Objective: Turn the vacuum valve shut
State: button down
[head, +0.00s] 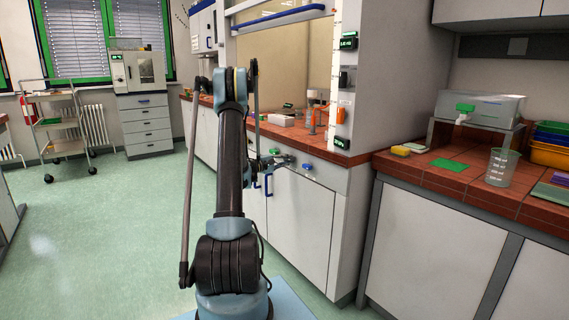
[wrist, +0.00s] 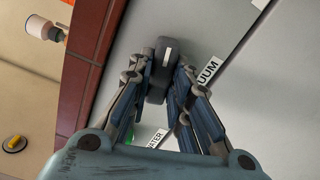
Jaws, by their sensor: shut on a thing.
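The vacuum valve (wrist: 160,82) is a dark grey handle with a white mark, on the pale front panel of the bench. The VACUUM label (wrist: 208,72) is beside it in the wrist view. My gripper (wrist: 162,75) has its two fingers closed on the handle, one on each side. In the head view my gripper (head: 284,160) is at the panel just below the worktop edge, and it hides the handle there. The part of the valve behind the handle is hidden.
A green knob (head: 274,151) and a blue knob (head: 307,167) sit on the same panel, on either side of my gripper. The WATER label (wrist: 157,138) is close to my fingers. The red tiled worktop edge (wrist: 88,75) runs alongside. Open floor (head: 110,225) lies left.

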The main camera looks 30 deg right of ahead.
jog(key=shift+s+m, duration=0.1)
jog(key=shift+m, duration=1.4)
jog(key=c, duration=1.5)
grip_release()
jog(key=shift+f, duration=0.1)
jog(key=shift+a, duration=0.1)
jog(key=shift+a, duration=0.3)
jog(key=a, duration=1.1)
jog(key=shift+s+a, duration=0.1)
jog(key=shift+s, duration=0.3)
